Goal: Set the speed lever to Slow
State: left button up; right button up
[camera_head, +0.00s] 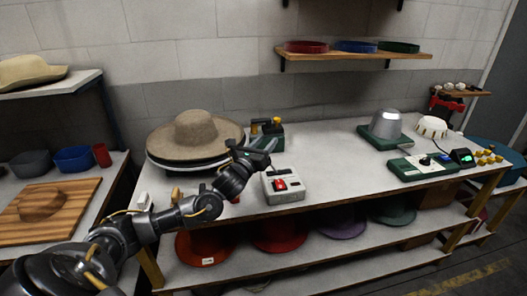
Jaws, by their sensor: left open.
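My left gripper (268,150) is open and holds nothing that I can see. It is above the table, between the brown hat and a light grey box (284,195) with a red switch on its top. At the right is a green control panel (422,167) with a dark knob and a small lit display (462,157). I cannot tell which part is the speed lever, or read its setting. My right gripper is out of view.
A brown wide-brimmed hat (195,132) sits on a round stand left of the gripper. A metal dome on a green base (384,137) stands at the back right. The middle of the white tabletop (335,165) is clear. Coloured hats lie on the shelf below.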

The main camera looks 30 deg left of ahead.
pick_arm(q)
jog(key=s+d+r+b, duration=0.1)
jog(key=s+d+r, duration=0.2)
jog(key=s, duration=0.4)
jog(key=shift+d+b, duration=0.4)
jog(key=shift+d, duration=0.2)
jog(key=shift+r, duration=0.1)
